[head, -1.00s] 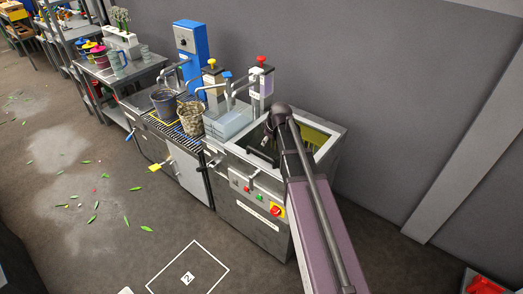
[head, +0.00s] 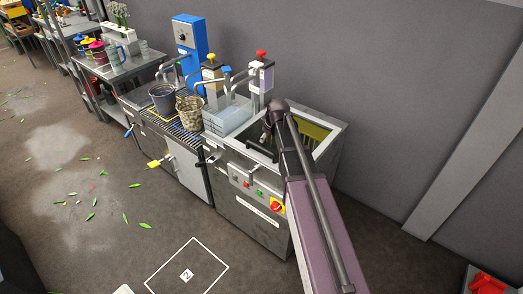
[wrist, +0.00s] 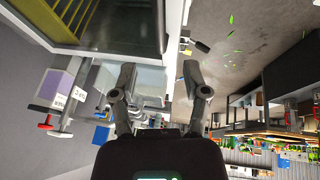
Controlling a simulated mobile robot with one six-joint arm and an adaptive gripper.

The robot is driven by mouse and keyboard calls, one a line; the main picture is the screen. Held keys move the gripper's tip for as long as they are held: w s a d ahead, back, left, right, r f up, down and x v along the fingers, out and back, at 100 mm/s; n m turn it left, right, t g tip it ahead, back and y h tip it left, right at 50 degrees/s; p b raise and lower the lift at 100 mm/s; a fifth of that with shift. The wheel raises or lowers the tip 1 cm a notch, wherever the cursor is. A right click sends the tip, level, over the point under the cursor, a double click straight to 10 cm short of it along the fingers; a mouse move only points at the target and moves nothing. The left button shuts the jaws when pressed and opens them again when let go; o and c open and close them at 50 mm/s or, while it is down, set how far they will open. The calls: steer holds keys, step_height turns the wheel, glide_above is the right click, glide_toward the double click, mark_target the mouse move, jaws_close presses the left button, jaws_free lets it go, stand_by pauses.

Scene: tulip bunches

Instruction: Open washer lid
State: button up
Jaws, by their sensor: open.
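The washer (head: 262,205) is the metal cabinet at the right end of the row, with buttons and a red-and-yellow switch on its front. Its recessed top shows a yellow rack (head: 313,135); I cannot tell whether a clear lid covers it. The rack also shows at upper left in the wrist view (wrist: 62,85). A dark handle (head: 208,161) sticks out at the washer's front left corner; a similar handle (wrist: 201,45) shows in the wrist view. My gripper (wrist: 160,72) is open and empty, its fingers apart over the washer's edge. My arm hides part of the washer top.
A pale tub (head: 228,117) and a red-knobbed dispenser (head: 262,78) stand left of the washer top. A roller conveyor with two buckets (head: 163,101) lies further left. The wall is close behind.

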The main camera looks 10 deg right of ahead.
mark_target(261, 147)
steer(key=shift+b+x, duration=4.55)
steer(key=shift+x, duration=0.8)
jaws_close()
